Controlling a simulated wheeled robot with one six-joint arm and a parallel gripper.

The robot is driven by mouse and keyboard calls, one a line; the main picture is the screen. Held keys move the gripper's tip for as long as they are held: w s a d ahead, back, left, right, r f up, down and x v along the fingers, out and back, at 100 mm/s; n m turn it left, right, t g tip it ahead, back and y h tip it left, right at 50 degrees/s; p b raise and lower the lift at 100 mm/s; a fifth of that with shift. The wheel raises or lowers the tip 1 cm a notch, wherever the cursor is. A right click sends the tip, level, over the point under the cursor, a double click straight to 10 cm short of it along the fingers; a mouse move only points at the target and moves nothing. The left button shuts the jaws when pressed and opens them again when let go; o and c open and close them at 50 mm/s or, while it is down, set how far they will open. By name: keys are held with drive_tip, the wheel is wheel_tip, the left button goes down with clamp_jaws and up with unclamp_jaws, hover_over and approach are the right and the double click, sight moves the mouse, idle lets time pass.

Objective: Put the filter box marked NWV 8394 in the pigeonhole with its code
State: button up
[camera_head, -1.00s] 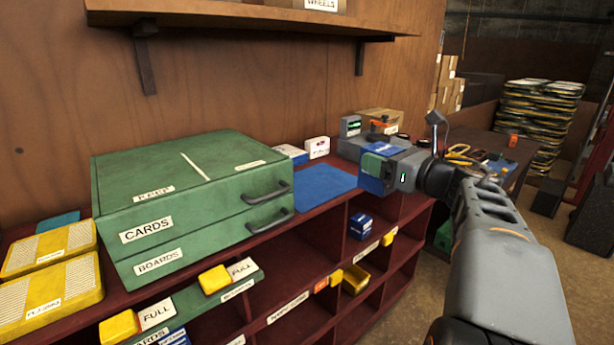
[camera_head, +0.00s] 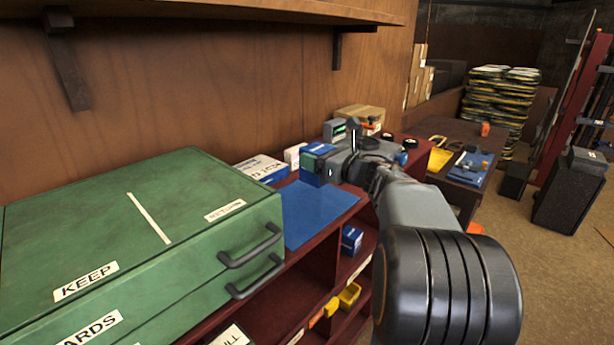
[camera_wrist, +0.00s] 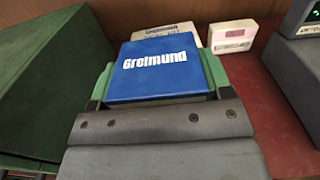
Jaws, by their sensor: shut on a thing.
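My gripper (camera_head: 322,167) is shut on a blue box (camera_head: 312,168), held above the counter near the far end of the blue mat (camera_head: 312,213). In the wrist view the box (camera_wrist: 165,72) shows a blue face reading "Grelmund", with green jaw parts (camera_wrist: 158,90) beside it. No code shows on this face, so I cannot tell if it is NWV 8394. Below the dark red counter are open pigeonholes (camera_head: 312,262); one holds a blue box (camera_head: 352,240). Their code labels are unreadable or out of view.
A green drawer cabinet (camera_head: 150,225) stands on the counter at the left. White and blue boxes (camera_head: 260,169) lie behind the mat. A grey device (camera_wrist: 300,68) stands at the right in the wrist view. A wooden shelf (camera_head: 230,14) hangs above.

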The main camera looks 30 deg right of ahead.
drive_tip(key=shift+w+a+f+p, duration=0.1)
drive_tip(key=shift+w+f+p, duration=0.1)
drive_tip(key=shift+w+f, duration=0.95)
drive_tip(key=shift+w+a+f+p, duration=0.1)
drive_tip(key=shift+w+f+p, duration=0.25)
drive_tip(key=shift+f, duration=1.45)
drive_tip(key=shift+w+f+p, duration=0.1)
drive_tip(key=shift+w+f, duration=0.75)
drive_tip(key=shift+f, duration=0.6)
drive_tip(key=shift+f+b, duration=0.2)
drive_tip(key=shift+b, duration=0.1)
drive_tip(key=o, duration=1.1)
drive_tip(key=shift+r, duration=0.1)
